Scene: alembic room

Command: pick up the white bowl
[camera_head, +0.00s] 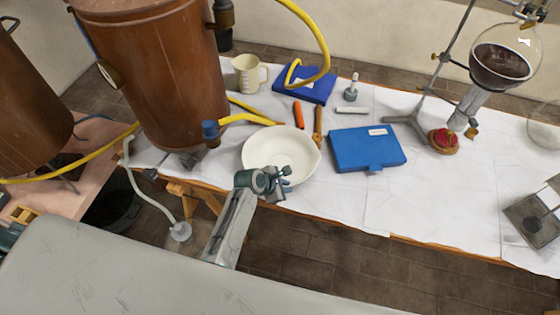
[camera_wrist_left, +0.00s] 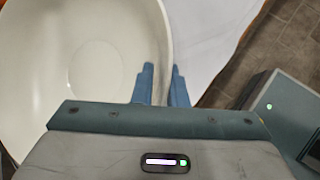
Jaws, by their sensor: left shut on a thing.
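The white bowl (camera_head: 276,150) is on the white-covered table, near its front edge, upright and empty. It also fills the upper left of the left wrist view (camera_wrist_left: 85,60). My left gripper (camera_head: 284,180) is at the front right part of the bowl's rim. In the left wrist view its two fingers (camera_wrist_left: 162,84) are on either side of the bowl's wall and shut on it. I cannot tell whether the bowl touches the table. My right gripper is not in view.
A copper vessel (camera_head: 155,75) with a yellow hose stands left of the bowl. A blue case (camera_head: 366,149) lies to the right. An orange-handled tool (camera_head: 298,114) and a beige jug (camera_head: 247,73) are behind. A stand with a round flask (camera_head: 503,55) is far right.

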